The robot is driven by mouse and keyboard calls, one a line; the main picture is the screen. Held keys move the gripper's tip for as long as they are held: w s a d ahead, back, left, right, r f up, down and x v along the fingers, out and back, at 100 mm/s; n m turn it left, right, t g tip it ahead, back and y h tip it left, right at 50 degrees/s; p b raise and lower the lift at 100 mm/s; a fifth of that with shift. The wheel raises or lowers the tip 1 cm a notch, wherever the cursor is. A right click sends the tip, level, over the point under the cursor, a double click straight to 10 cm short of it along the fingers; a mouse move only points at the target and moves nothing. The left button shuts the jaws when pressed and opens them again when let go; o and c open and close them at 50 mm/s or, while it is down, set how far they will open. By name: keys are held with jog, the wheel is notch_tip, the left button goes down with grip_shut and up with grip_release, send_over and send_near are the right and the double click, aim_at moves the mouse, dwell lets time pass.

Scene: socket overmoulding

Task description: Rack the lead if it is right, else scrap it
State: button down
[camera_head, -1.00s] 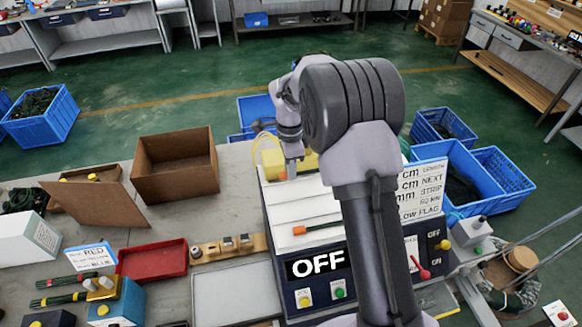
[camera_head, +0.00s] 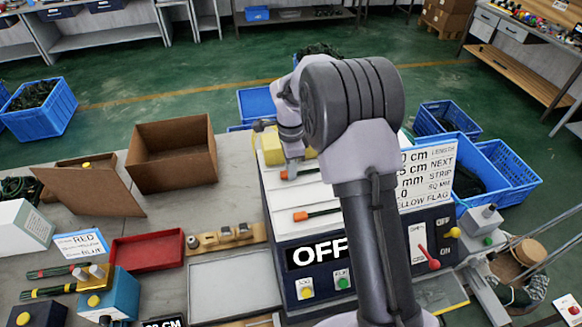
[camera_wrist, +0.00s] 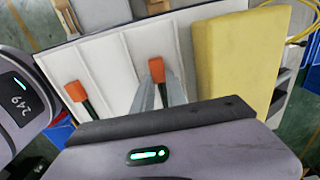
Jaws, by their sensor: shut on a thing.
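My gripper (camera_wrist: 160,98) is shut on a dark-green lead with an orange end (camera_wrist: 157,70), over the white slotted rack (camera_wrist: 105,60). In the head view the held lead's orange end (camera_head: 286,174) shows below my gripper; the rest is mostly hidden by the jaws. I cannot tell whether it touches the rack. A second orange-ended lead (camera_head: 302,216) lies in a nearer slot of the rack; it also shows at the left of the wrist view (camera_wrist: 76,91). A red tray (camera_head: 147,262) stands left on the bench.
A yellow block (camera_wrist: 232,62) stands right of my gripper in the wrist view. Below the rack a display (camera_head: 318,253) reads OFF. A brown box (camera_head: 170,160) and a blue fixture (camera_head: 120,298) are on the left.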

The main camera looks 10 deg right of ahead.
jog(key=c, duration=1.3)
grip_release()
jog(key=shift+o, duration=0.2)
notch_tip(320, 180, up, 18)
jog(key=f+p, duration=0.1)
jog(key=p, duration=0.2)
jog(key=s+a+f+n+t+y+b, duration=0.1)
jog(key=s+n+b, duration=0.2)
jog(key=s+b, duration=0.45)
jog(key=s+a+f+n+t+b, duration=0.1)
jog(key=s+n+t+b, duration=0.1)
jog(key=s+n+b, duration=0.35)
jog(key=s+a+f+n+t+b, duration=0.1)
jog(key=s+f+b, duration=0.3)
jog(key=s, duration=0.5)
jog(key=s+f+n+t+y+b, duration=0.1)
jog(key=s+f+n+b, duration=0.3)
jog(key=s+f, duration=0.5)
jog(key=shift+s+a+t+b, duration=0.15)
jog(key=shift+a+t+b, duration=0.25)
jog(key=shift+b, duration=0.2)
